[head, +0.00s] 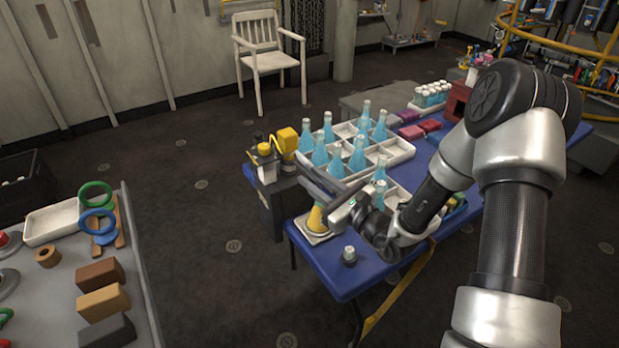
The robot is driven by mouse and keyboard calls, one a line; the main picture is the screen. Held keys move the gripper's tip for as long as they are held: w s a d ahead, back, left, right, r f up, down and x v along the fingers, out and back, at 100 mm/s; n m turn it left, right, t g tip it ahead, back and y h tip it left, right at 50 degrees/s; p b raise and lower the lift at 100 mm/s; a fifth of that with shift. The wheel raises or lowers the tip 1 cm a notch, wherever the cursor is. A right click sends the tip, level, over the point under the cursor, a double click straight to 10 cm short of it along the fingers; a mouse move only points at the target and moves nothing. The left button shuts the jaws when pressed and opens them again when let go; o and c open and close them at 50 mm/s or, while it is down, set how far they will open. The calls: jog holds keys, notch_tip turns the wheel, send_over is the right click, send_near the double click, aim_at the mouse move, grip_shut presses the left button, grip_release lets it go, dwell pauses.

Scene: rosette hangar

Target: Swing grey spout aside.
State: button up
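A grey spout (322,181) shows as a dark bar reaching out from a dark stand (281,208) at the left end of the blue table. Its outer end is close to my gripper (347,208), above the table's near left corner. A yellow cone-shaped thing (316,219) stands on a pale square plate (308,236) just below and left of my gripper. My gripper's fingers overlap the spout in this view. I cannot tell whether they touch it or how far apart they are.
White crates with blue bottles (357,155) stand behind the spout. A small silvery jar (349,254) sits near the blue table's (340,280) front edge. A grey table (60,290) is at left, with floor between.

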jog(key=shift+x, duration=1.05)
grip_shut()
jog(key=shift+s, duration=0.1)
dwell(0.6)
